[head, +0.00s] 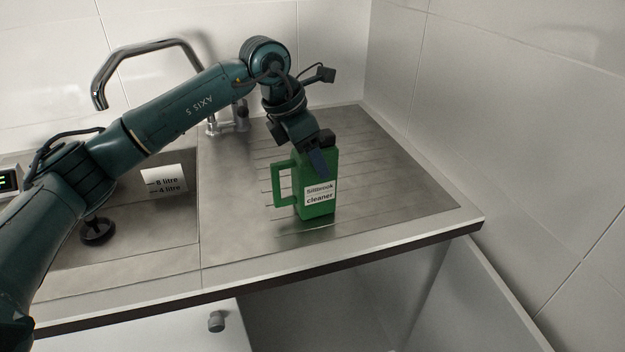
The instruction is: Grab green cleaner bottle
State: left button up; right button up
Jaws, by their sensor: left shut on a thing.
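The green cleaner bottle (320,210) stands upright on the ribbed steel drainboard (400,190), right of the picture's middle. It has a side handle on its left and a white label with "cleaner" on it. My left gripper (318,165) comes down from above and is shut on the upper part of the bottle. The gripper hides the bottle's top. My right gripper is not in view.
A curved metal tap (150,45) stands behind my left arm. A white card marked in litres (165,181) and a black knob-like object (97,231) are at the left. Tiled walls (500,90) close off the back and right. The counter's front edge is below the bottle.

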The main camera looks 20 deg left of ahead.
pick_arm(q)
grip_shut()
jog(key=shift+r, duration=0.1)
